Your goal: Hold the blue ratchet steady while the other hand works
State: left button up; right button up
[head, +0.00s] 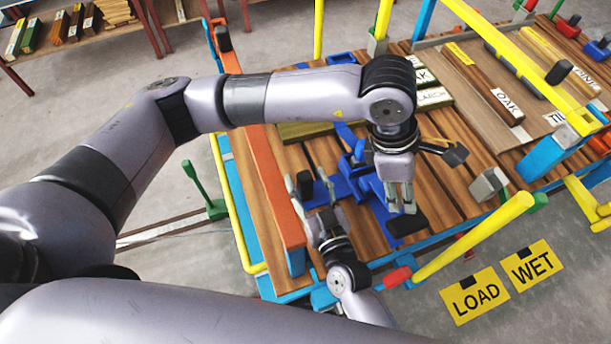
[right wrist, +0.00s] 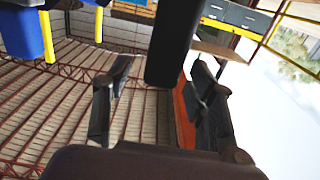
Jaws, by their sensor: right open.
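The blue ratchet (head: 346,186) sits on the wooden slats of the cart in the head view, with blue parts spreading around both grippers. My left gripper (head: 401,206) points down over its right side, fingers close together; whether they grip a blue part is unclear. A black grip (head: 407,225) lies just below those fingertips. My right gripper (head: 313,188) comes up from below at the ratchet's left side. In the right wrist view the right gripper (right wrist: 160,88) has its fingers wide apart, and a dark bar (right wrist: 176,40) reaches down between them, its identity unclear.
An orange side rail (head: 268,185) stands close left of my right gripper. A yellow post (head: 474,236) with a red end rises at the lower right. Labelled boards (head: 485,85) lie at upper right. Yellow LOAD (head: 475,296) and WET (head: 527,265) signs mark the floor.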

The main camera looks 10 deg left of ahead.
jog(key=shift+w+a, duration=0.35)
jog(key=shift+w, duration=0.25)
jog(key=shift+c, duration=0.3)
grip_shut()
dwell(0.4)
pick_arm(q)
jog(key=c, duration=0.4)
jog(key=shift+s+d+m, duration=0.15)
jog(key=shift+d+m, duration=0.35)
jog(key=shift+c, duration=1.4)
jog(key=d+m+y, duration=0.3)
jog(key=m, duration=0.1)
jog(key=shift+s+d+f, duration=0.1)
jog(key=shift+s+f, duration=0.25)
jog(key=shift+s, duration=0.05)
grip_shut()
jog(key=m+y, duration=0.1)
jog(key=d+m+t+y, duration=0.1)
jog(key=shift+m, duration=0.3)
